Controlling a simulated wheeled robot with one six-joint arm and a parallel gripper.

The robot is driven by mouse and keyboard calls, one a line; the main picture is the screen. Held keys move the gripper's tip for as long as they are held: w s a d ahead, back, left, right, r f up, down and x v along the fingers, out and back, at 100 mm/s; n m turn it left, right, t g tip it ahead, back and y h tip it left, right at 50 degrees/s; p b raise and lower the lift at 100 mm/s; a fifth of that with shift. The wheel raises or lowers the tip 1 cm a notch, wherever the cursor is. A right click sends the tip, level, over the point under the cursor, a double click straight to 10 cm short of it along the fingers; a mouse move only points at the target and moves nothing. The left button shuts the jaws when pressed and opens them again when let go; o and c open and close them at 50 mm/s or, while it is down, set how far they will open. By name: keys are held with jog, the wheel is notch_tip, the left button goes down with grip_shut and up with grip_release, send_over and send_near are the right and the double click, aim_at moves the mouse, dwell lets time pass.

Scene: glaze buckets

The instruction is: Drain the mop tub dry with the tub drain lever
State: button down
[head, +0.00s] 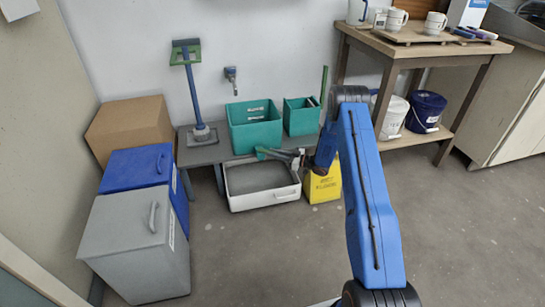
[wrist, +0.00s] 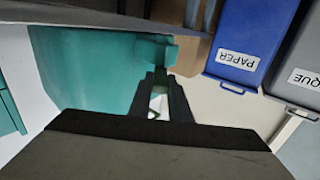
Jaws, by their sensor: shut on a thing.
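A large teal tub (head: 254,138) with two small labels, apparently the mop tub, stands on a low grey bench; its teal wall fills the left of the wrist view (wrist: 85,70). How much it holds cannot be seen. A green bar (head: 268,152), apparently the drain lever, shows low at its front. My gripper (head: 290,158) is there, in front of the tub and above a white basin (head: 265,204) with a grey inside. In the wrist view my gripper (wrist: 158,98) is shut on a small pale green piece, mostly hidden between the fingers. A teal block (wrist: 155,51) shows just beyond.
A smaller teal tub (head: 301,118) stands right of the large one. A yellow container (head: 323,186) is on the floor beside the basin. Blue (head: 135,168) and grey (head: 130,235) lidded bins stand at left. A wooden table (head: 400,50) is at right. The front floor is open.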

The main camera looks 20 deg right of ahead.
jog(key=shift+w+d+n+g+y, duration=0.25)
jog(key=shift+w+n+g+y, duration=0.25)
jog(key=shift+n+g, duration=0.35)
jog(key=shift+w+d+n+g+y, duration=0.3)
jog(key=shift+n+g+y, duration=0.25)
jog(key=shift+g, duration=0.5)
jog(key=shift+w, duration=0.1)
jog(key=c, duration=1.6)
grip_release()
jog(key=shift+a, duration=0.1)
jog(key=shift+c, duration=0.2)
jog(key=shift+r, duration=0.1)
notch_tip(320, 180, up, 10)
